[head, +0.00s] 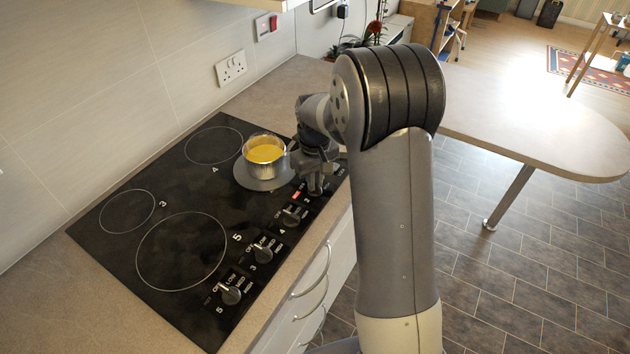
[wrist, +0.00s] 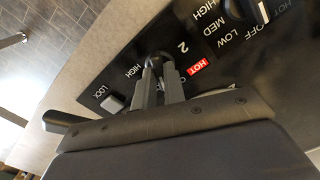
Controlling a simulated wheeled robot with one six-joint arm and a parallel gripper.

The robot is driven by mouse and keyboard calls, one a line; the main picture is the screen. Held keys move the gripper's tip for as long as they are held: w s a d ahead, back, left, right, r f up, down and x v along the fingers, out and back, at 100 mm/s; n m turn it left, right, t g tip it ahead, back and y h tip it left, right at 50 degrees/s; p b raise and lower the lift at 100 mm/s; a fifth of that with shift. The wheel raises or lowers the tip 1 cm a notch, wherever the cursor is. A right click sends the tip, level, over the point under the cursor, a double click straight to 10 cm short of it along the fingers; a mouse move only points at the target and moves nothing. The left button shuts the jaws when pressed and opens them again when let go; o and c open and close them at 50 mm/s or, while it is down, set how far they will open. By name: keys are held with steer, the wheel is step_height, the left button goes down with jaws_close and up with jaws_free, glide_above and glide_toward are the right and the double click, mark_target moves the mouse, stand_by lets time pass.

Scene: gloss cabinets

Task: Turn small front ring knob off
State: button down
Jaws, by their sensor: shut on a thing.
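The black cooktop (head: 115,237) has a row of knobs along its front right side. My gripper (head: 315,188) is lowered at the far end of that row. In the wrist view my gripper (wrist: 160,88) is shut on a dark knob (wrist: 154,62) beside the label 2. A red HOT sign (wrist: 197,66) is lit next to it; the red sign (head: 296,194) also shows in the head view. The fingers cover most of the knob, so its pointer setting cannot be told. A metal pot (head: 264,160) with yellow contents stands on the greyish ring (head: 258,184) close behind my gripper.
Knobs 4 (head: 291,215), 3 (head: 263,252) and 5 (head: 231,294) line the same edge. A grey LOCK button (wrist: 113,103) sits near the held knob. Drawer handles (head: 313,274) stick out below the counter. A tiled wall with a socket (head: 231,68) is behind.

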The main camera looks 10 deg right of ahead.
steer(key=n, duration=0.4)
steer(key=shift+n, duration=0.4)
stand_by(0.4)
steer(key=c, duration=1.5)
jaws_free()
step_height(320, 180, up, 11)
steer(key=shift+f+b, duration=0.1)
steer(key=shift+b, duration=0.6)
steer(key=shift+f, duration=0.1)
step_height(320, 180, down, 11)
steer(key=shift+r+p, duration=0.2)
steer(key=shift+p, duration=0.25)
